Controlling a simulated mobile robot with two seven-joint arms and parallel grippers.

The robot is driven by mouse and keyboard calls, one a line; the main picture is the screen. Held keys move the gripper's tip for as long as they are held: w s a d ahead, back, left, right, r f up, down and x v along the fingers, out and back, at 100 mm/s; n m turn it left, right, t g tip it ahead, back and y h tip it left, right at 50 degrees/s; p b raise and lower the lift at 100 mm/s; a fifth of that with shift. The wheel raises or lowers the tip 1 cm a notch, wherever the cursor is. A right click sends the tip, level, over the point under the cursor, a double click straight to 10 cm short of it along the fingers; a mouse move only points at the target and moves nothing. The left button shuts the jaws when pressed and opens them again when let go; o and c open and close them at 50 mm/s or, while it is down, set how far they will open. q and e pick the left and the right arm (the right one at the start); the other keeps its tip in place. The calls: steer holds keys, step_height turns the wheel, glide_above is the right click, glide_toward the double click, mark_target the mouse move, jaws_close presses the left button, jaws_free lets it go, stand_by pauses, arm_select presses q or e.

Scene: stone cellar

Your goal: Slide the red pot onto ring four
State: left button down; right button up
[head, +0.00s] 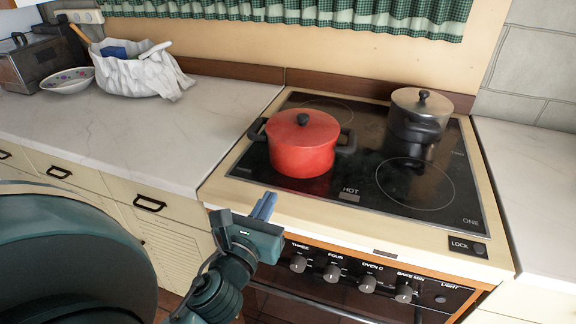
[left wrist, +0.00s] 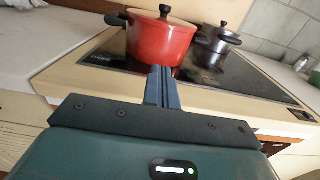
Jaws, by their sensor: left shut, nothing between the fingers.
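The red pot (head: 304,150) with a red lid, black knob and two black side handles stands upright on the front left of the black glass cooktop (head: 330,195). It also shows in the left wrist view (left wrist: 158,42), straight ahead of the fingers. The pot hides whatever ring is under it. A bare ring (head: 415,185) is at the front right, near the label ONE. Part of another ring (head: 328,106) shows behind the red pot. My left gripper (head: 264,205) is shut and empty, in front of the cooktop's front left edge, apart from the pot. My right gripper is out of view.
A steel pot (head: 420,112) with a black knob stands at the cooktop's back right. Several knobs (head: 332,272) line the stove front, some labelled THREE and FOUR. The left counter (head: 160,135) is clear near the stove; a bowl (head: 68,84) and white bag (head: 140,75) stand farther back.

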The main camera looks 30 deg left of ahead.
arm_select(q)
steer(key=p, duration=0.1)
glide_toward(292, 159)
steer(key=x, duration=0.5)
steer(key=shift+w+a, duration=0.1)
steer(key=shift+w, duration=0.1)
steer(key=shift+w+a, duration=0.15)
steer(key=shift+w, duration=0.55)
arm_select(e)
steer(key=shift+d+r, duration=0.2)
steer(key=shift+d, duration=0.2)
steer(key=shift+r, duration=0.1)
